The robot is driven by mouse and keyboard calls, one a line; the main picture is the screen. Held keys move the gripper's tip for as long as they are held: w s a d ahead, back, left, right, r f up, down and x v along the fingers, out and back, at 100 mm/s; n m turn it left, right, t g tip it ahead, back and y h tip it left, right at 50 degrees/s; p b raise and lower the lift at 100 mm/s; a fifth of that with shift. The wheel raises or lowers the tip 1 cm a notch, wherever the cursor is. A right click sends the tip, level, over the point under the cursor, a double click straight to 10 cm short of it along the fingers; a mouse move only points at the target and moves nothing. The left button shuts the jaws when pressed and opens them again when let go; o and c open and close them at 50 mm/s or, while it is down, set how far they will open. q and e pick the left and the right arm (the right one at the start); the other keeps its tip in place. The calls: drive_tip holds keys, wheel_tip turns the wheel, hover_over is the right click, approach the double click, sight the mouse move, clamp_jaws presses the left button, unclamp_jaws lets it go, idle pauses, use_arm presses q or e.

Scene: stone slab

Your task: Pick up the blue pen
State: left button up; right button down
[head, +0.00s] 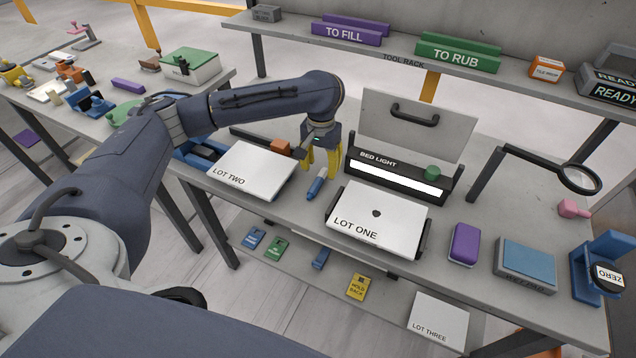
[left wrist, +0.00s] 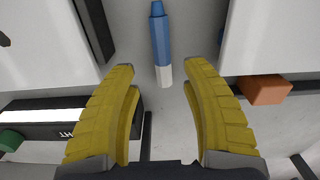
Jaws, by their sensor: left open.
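The blue pen (head: 315,187) lies on the grey slab between the LOT TWO box and the LOT ONE box. In the left wrist view the pen (left wrist: 161,45) has a blue body and a white end that points toward my gripper. My left gripper (head: 322,166) has yellow fingers and is just behind the pen in the head view. In the left wrist view my left gripper (left wrist: 161,75) is open, with the pen's white end near the gap between the fingertips. Nothing is held. My right gripper is not in view.
The white LOT TWO box (head: 250,172) is left of the pen, and the LOT ONE box (head: 377,219) is right. The black BED LIGHT bar (head: 397,178) stands close to the right of my gripper. An orange block (head: 281,146) is close on the left.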

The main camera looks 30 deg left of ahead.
sight(319, 179)
use_arm(q)
drive_tip(key=shift+s+a+f, duration=0.1)
drive_tip(key=shift+f, duration=0.9)
drive_tip(key=shift+s+a+f, duration=0.1)
drive_tip(key=shift+f, duration=1.85)
drive_tip(key=shift+o, duration=0.3)
clamp_jaws()
